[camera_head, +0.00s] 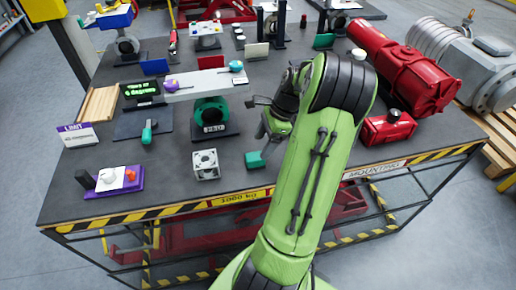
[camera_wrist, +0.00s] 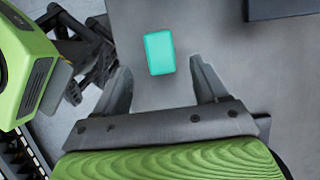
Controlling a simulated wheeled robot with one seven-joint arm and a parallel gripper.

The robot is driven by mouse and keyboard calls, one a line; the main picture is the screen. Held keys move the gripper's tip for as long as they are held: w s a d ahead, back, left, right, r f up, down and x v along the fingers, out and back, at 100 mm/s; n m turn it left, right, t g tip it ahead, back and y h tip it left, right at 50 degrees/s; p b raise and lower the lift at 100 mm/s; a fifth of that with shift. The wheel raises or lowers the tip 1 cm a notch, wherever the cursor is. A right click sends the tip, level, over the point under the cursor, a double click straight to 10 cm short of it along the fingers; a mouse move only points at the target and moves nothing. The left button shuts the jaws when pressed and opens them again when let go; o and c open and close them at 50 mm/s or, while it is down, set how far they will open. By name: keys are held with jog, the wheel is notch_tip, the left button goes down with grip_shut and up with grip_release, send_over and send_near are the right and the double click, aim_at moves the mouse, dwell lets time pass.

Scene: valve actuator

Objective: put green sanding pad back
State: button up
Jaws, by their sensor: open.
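A green sanding pad (camera_head: 255,160) lies on the dark table near its front edge, just beyond and left of my arm. In the wrist view the pad (camera_wrist: 159,53) is a flat teal block ahead of my fingertips, between their lines and apart from them. My gripper (camera_wrist: 162,78) is open and empty, with a finger on each side. In the head view my gripper (camera_head: 264,143) is partly hidden by my arm, above the pad.
A white cube with a round opening (camera_head: 206,164) stands left of the pad, and a green ring-shaped device (camera_head: 211,115) behind it. A red box (camera_head: 390,127) and a large red actuator (camera_head: 405,68) stand right. The striped front edge (camera_head: 240,196) is close.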

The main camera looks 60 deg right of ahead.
jog(key=shift+d+r, duration=0.1)
jog(key=shift+r, duration=0.2)
jog(key=w+a+r+n+h, duration=0.1)
jog(key=a+r+n, duration=0.3)
jog(key=a, duration=0.3)
jog(key=w+a+r+n+g+h, duration=0.1)
jog(key=w+a+r+n, duration=0.15)
jog(key=a+n, duration=0.3)
jog(key=w+a+r+n+h, duration=0.15)
jog(key=a+r+n, duration=0.25)
jog(key=a, duration=0.4)
jog(key=s+a+r+n+t, duration=0.3)
jog(key=s+a+n, duration=0.8)
jog(key=n, duration=0.2)
jog(key=shift+a, duration=0.15)
